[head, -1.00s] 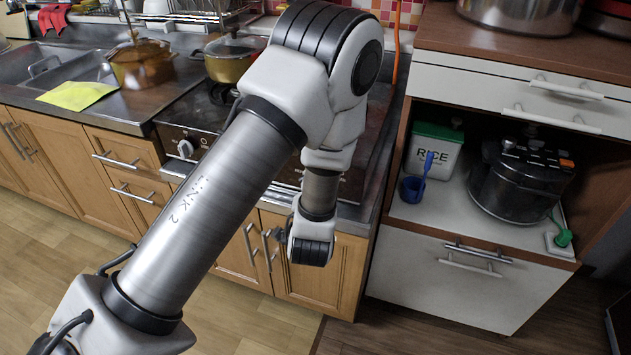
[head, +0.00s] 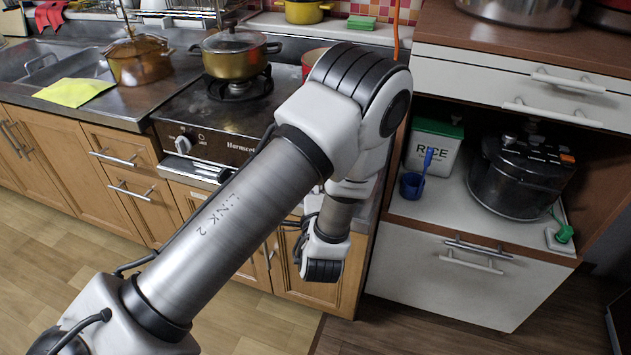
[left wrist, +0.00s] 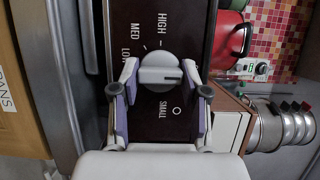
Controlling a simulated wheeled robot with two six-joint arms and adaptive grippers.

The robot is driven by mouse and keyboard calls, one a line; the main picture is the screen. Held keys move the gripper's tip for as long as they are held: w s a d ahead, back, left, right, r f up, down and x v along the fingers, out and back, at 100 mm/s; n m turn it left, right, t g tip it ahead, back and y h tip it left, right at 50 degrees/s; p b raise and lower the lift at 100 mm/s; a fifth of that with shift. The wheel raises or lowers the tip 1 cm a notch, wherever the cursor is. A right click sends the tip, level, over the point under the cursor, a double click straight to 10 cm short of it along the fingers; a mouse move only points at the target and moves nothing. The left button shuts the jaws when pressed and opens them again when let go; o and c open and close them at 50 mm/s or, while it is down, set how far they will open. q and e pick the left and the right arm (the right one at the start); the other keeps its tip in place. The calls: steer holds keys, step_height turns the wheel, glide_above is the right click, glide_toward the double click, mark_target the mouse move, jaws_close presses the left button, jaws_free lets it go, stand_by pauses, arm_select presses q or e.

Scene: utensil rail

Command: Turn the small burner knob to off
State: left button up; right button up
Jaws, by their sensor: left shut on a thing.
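In the left wrist view the small burner knob (left wrist: 159,77) is a pale grey round knob with a raised bar lying across the picture. It sits on a dark panel (left wrist: 183,38) marked HIGH, MED, LOW and SMALL, with a small circle mark below right of the knob. My left gripper (left wrist: 160,70) is shut on the knob, one purple-padded finger at each side. Which end of the bar is the pointer is hard to tell. In the head view my arm hides this knob and the gripper. My right gripper is not in view.
The stove front (head: 215,146) carries another knob (head: 183,144) at its left. A lidded pot (head: 234,58) stands on the back burner. A copper pot (head: 138,62) and yellow cloth (head: 75,92) are left of it. A cabinet with a rice cooker (head: 522,180) stands at right.

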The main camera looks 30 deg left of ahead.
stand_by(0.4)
arm_select(q)
steer(key=o, duration=1.1)
